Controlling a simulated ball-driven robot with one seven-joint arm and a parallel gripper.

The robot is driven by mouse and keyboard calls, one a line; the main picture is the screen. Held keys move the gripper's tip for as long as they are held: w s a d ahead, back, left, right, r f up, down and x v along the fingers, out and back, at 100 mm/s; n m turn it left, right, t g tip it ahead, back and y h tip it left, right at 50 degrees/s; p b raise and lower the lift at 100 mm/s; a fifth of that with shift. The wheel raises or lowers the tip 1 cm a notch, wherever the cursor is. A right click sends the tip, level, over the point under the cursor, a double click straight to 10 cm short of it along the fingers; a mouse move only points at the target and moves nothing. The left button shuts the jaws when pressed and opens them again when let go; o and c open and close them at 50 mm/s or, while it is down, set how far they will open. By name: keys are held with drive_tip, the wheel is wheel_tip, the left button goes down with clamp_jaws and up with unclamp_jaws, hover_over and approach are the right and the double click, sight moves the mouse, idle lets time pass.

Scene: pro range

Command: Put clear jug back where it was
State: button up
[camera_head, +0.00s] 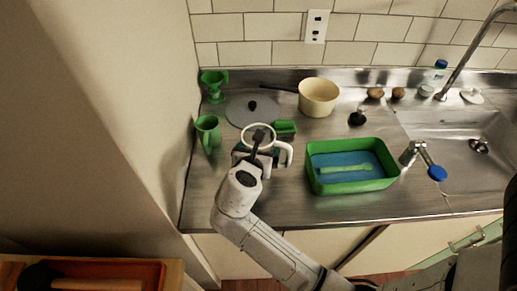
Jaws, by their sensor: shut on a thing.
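The clear jug (287,151) shows as a pale round rim with a white handle on its right. It is at the left-middle of the steel counter (300,212). My gripper (260,135) is shut on the jug, seemingly at its near side. My arm and gripper hide much of the jug's body. I cannot tell whether its base touches the counter.
A green basin (345,187) stands to the right. Behind the jug are a small green block (285,127), a grey lid (236,110) and a cream pan (318,97). A green mug (208,132) and green goblet-like item (214,86) stand left. The sink (470,125) is far right.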

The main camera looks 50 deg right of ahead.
drive_tip(key=shift+f, duration=0.1)
drive_tip(key=o, duration=1.2)
drive_tip(key=shift+a+r, duration=0.15)
drive_tip(key=shift+r, duration=0.05)
drive_tip(key=v, duration=1.1)
drive_tip(key=shift+s+a+r+b, duration=0.1)
drive_tip(key=shift+s+a+b, duration=0.05)
drive_tip(key=shift+a+b, duration=0.2)
